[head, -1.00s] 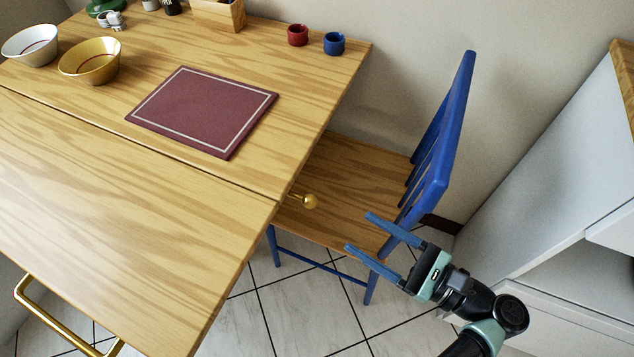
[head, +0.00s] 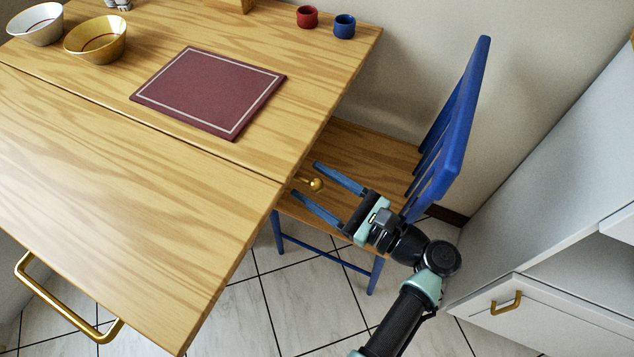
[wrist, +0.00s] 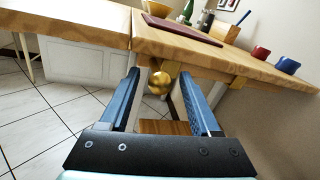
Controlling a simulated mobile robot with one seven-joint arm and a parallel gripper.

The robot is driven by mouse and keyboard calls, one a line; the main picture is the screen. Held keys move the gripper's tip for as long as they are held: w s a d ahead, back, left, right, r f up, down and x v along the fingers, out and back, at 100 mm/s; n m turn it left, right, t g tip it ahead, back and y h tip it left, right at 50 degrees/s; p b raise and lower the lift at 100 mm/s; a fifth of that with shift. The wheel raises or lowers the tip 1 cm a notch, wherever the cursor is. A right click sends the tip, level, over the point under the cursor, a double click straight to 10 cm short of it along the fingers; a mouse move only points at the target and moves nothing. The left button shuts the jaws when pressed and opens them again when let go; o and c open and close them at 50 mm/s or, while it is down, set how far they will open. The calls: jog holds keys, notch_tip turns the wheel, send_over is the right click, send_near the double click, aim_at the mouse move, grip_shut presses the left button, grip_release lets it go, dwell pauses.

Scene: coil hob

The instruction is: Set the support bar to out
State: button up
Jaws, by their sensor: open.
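The support bar's brass knob (head: 316,185) sticks out from under the right edge of the wooden table (head: 110,190), near the seam between its two leaves. In the wrist view the round knob (wrist: 160,82) shows between my fingers, at the end of a short brass piece under the tabletop. My gripper (head: 316,180) is open, with one blue finger on each side of the knob. I cannot tell whether either finger touches it. Most of the bar is hidden under the tabletop.
A blue chair (head: 450,130) with a wooden seat stands close to the right of my gripper. A maroon mat (head: 208,92), bowls and two cups are on the table. A brass handle (head: 60,305) is at the lower left. Grey cabinets (head: 560,210) stand at right.

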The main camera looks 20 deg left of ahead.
grip_shut()
dwell(1.3)
